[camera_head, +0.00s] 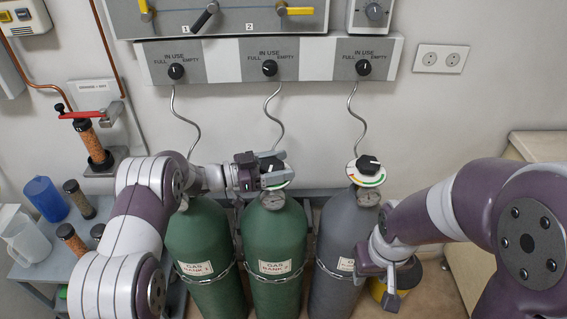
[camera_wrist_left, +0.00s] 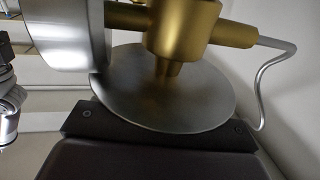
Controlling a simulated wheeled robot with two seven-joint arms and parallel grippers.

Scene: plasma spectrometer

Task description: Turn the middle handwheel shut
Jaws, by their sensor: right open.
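The middle handwheel (camera_head: 284,183) sits atop the middle green gas cylinder (camera_head: 273,240), with a pressure gauge (camera_head: 272,201) just below it. My left gripper (camera_head: 273,168) is at the handwheel and covers much of it; its fingers lie about the dark top knob. I cannot tell whether they are closed on it. The left wrist view shows a round silver disc (camera_wrist_left: 180,95), a brass valve body (camera_wrist_left: 185,35) and part of a gauge (camera_wrist_left: 65,30) beside a dark gripper part. My right gripper (camera_head: 388,280) is open, in front of the grey cylinder (camera_head: 335,250).
The left green cylinder (camera_head: 205,245) stands beside the middle one. The right handwheel (camera_head: 366,170) tops the grey cylinder. A wall panel with three selector knobs (camera_head: 268,60) is above. Jugs and jars stand on a side table at left, including a blue jug (camera_head: 46,198).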

